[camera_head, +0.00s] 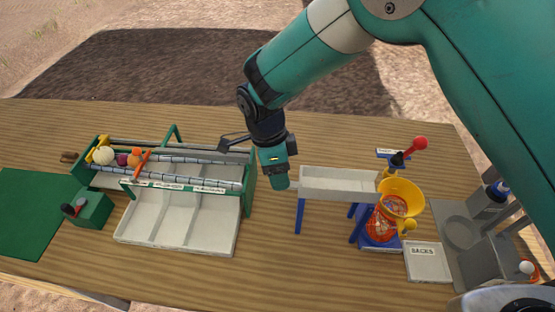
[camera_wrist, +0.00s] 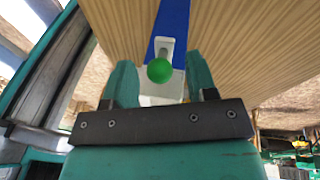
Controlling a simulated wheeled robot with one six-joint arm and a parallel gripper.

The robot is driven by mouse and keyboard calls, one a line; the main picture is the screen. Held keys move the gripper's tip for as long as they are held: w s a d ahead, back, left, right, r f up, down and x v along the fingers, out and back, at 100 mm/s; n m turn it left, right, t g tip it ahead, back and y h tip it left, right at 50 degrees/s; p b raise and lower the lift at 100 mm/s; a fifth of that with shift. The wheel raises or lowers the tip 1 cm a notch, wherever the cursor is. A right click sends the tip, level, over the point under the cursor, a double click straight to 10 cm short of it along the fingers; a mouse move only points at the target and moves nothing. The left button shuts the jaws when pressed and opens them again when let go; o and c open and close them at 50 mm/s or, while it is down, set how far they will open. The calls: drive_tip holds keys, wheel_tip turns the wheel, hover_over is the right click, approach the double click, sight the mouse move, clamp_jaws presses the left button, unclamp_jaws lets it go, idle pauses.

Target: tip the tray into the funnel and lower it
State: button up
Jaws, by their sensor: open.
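The white tray (camera_head: 338,191) stands roughly level on blue legs in the middle right of the head view. Its right end is beside the yellow funnel (camera_head: 402,190), which sits over a red net sack (camera_head: 387,224). My gripper (camera_head: 281,184) is at the tray's left end. In the wrist view my gripper (camera_wrist: 160,75) is open, with one teal finger on each side of a green ball knob (camera_wrist: 159,70) at the end of the tray. The fingers look apart from the knob. The knob is hidden behind my gripper in the head view.
A green-framed sorter with white compartments (camera_head: 217,224) stands left of my gripper. A red-knobbed lever (camera_head: 419,143) rises behind the funnel. A plate labelled SACKS (camera_head: 428,262) and a grey machine (camera_head: 465,235) are at the right. The table's front middle is clear.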

drive_tip(key=b+v, duration=0.4)
drive_tip(key=v, duration=1.3)
drive_tip(key=shift+a+r, duration=0.1)
drive_tip(key=shift+r, duration=0.05)
drive_tip(key=s+d+r+n+t+y, duration=0.1)
drive_tip(key=s+d+r+n, duration=0.15)
drive_tip(key=d+n, duration=0.4)
drive_tip(key=s+d+r+n+y, duration=0.1)
drive_tip(key=s+d+n+y, duration=0.15)
drive_tip(key=d+n, duration=0.45)
drive_tip(key=s+d+f+n+y, duration=0.1)
drive_tip(key=s+d+n, duration=0.2)
drive_tip(key=s+n, duration=0.2)
drive_tip(key=s+d+f+n+t+y+b, duration=0.1)
drive_tip(key=s+d+n, duration=0.3)
drive_tip(key=s, duration=0.5)
drive_tip(key=shift+s+d+n+y, duration=0.15)
drive_tip(key=shift+s+n+y, duration=0.1)
drive_tip(key=shift+n+y, duration=0.15)
drive_tip(key=shift+d, duration=0.1)
